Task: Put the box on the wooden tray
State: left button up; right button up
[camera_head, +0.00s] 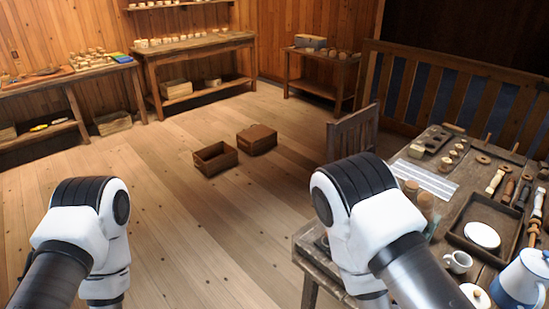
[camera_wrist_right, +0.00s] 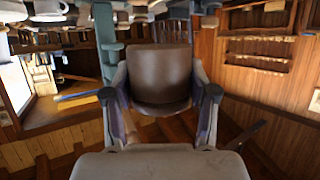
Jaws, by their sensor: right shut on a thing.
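In the right wrist view, my right gripper (camera_wrist_right: 160,105) is shut on a smooth brown box (camera_wrist_right: 160,75) with a rounded lower edge. The box sits between the two fingers, and its far side is hidden. In the head view the right gripper and the held box are out of sight behind my right arm. A dark wooden tray (camera_head: 483,212) with a raised rim lies on the table at the right. A white round plate (camera_head: 482,235) lies in it. My left gripper is not visible; only my left arm shows.
The table (camera_head: 420,245) also carries a blue-and-white pot (camera_head: 523,278), a white mug (camera_head: 458,262), brown cups (camera_head: 426,202) and turned spools (camera_head: 496,180). A chair (camera_head: 352,134) stands behind it. Two brown crates (camera_head: 216,158) (camera_head: 257,139) sit on the otherwise open floor.

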jog(key=w+a+n+y, duration=0.3)
jog(key=w+a+y, duration=0.1)
jog(key=w+a, duration=0.15)
jog(key=s+d+f+m+h, duration=0.3)
jog(key=s+d+h, duration=0.1)
jog(key=s, duration=0.5)
jog(key=shift+s+d, duration=0.25)
jog(key=shift+d, duration=0.55)
jog(key=shift+f, duration=0.15)
